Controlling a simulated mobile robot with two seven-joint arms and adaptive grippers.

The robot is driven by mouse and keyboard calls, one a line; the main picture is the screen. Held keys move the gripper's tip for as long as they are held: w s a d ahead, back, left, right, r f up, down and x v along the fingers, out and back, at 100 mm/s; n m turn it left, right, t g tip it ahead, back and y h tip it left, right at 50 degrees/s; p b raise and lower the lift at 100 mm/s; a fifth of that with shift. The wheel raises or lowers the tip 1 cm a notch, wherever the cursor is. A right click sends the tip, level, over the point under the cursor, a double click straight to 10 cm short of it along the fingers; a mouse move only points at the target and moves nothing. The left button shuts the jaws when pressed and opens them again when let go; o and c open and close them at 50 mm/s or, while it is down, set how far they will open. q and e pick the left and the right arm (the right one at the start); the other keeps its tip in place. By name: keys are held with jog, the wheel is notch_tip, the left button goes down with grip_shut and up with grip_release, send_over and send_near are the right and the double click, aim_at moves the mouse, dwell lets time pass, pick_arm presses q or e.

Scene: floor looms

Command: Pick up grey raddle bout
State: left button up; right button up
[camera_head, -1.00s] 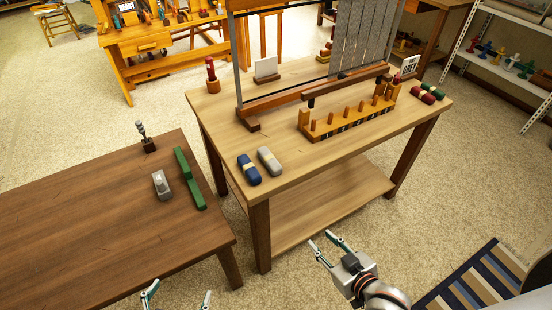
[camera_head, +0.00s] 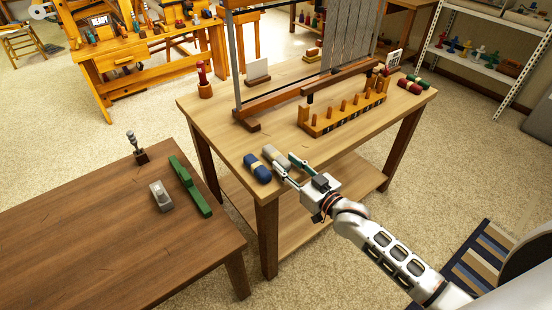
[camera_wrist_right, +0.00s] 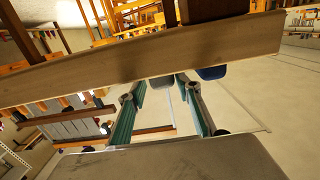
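The grey raddle bout (camera_head: 277,157) lies on the light wooden table near its front left edge, beside the blue bout (camera_head: 257,168). My right gripper (camera_head: 285,163) is open at that table edge, with its fingers pointing at the grey bout and partly overlapping its near end in the head view. In the right wrist view the two fingers (camera_wrist_right: 160,92) are spread, and part of a grey shape (camera_wrist_right: 161,82) shows between them below the table edge. I cannot tell whether a finger touches the bout. My left gripper is not in view.
The light table (camera_head: 222,125) carries a pegged wooden rack (camera_head: 345,113), a loom frame and red and green bouts (camera_head: 413,85). A dark table (camera_head: 90,215) at left holds a green piece (camera_head: 188,185) and a grey block (camera_head: 161,195). The table edge (camera_wrist_right: 150,68) crosses the wrist view.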

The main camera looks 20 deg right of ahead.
aim_at(276, 154)
jog(key=x, duration=0.4)
jog(key=shift+a+r, duration=0.2)
jog(key=shift+r, duration=0.15)
jog(key=shift+w+a+b, duration=0.2)
jog(key=shift+w+b, duration=0.1)
jog(key=shift+w, duration=0.25)
grip_shut()
jog(key=shift+r, duration=0.5)
notch_tip(276, 154, up, 19)
jog(key=p, duration=0.5)
